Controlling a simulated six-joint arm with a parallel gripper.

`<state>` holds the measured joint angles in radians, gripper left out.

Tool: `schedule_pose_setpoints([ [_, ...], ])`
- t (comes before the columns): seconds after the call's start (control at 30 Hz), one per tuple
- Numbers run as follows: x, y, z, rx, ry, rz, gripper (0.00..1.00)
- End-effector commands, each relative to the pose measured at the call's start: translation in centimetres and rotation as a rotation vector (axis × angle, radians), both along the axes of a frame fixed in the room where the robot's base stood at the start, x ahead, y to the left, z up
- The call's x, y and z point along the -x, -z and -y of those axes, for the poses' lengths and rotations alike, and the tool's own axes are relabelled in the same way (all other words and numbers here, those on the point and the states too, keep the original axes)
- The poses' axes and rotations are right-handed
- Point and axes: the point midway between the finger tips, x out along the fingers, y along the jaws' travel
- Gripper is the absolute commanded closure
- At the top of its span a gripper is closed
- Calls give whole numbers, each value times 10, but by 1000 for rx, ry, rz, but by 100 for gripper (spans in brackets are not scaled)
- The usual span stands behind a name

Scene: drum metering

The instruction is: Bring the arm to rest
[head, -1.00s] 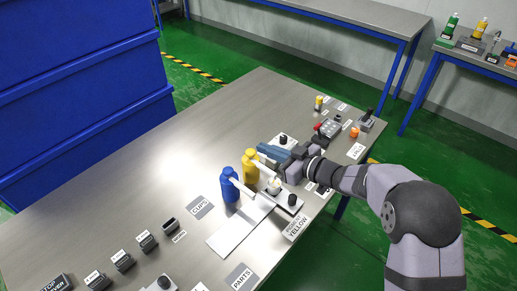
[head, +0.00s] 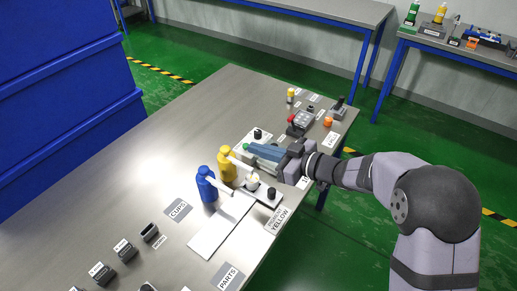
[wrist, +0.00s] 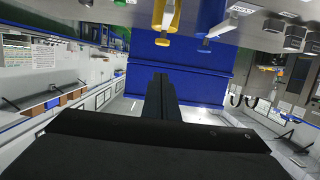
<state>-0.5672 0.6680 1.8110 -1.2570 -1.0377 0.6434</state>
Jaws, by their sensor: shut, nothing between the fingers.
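My gripper (head: 252,148) reaches from the right over the metal table (head: 130,165), level above its right side, with its fingers pointing left. Its blue-grey fingers are shut with nothing between them. In the wrist view the dark closed fingers (wrist: 161,97) point toward the blue bins. A yellow bottle (head: 227,165) and a blue bottle (head: 206,186) stand on the table just left of and below the gripper in the head view. Parts of the fixtures under and behind the wrist are hidden.
A station with a red button (head: 298,122) and an orange knob (head: 328,121) sit beyond the gripper. A white strip (head: 222,225) lies in front of the bottles. Stacked blue bins (head: 60,100) stand behind the table. The table's left middle is clear.

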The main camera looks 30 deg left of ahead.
Motion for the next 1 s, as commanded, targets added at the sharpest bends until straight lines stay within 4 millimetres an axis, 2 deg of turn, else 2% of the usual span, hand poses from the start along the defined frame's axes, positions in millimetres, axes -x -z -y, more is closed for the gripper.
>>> schedule_pose_setpoints([
  [0.43, 0, 0, 0, 0, -1, 4, 100],
  [0.57, -3, 4, 1, 15, -2, 54, 100],
  [0.67, -17, 20, 6, 87, 34, 122, 100],
  [0.77, -43, 40, 18, 188, 120, 187, 100],
  [0.87, -73, 69, 42, 325, 241, 219, 100],
  [0.97, -89, 107, 80, 495, 359, 202, 100],
  [1.0, -91, 123, 98, 566, 401, 183, 100],
])
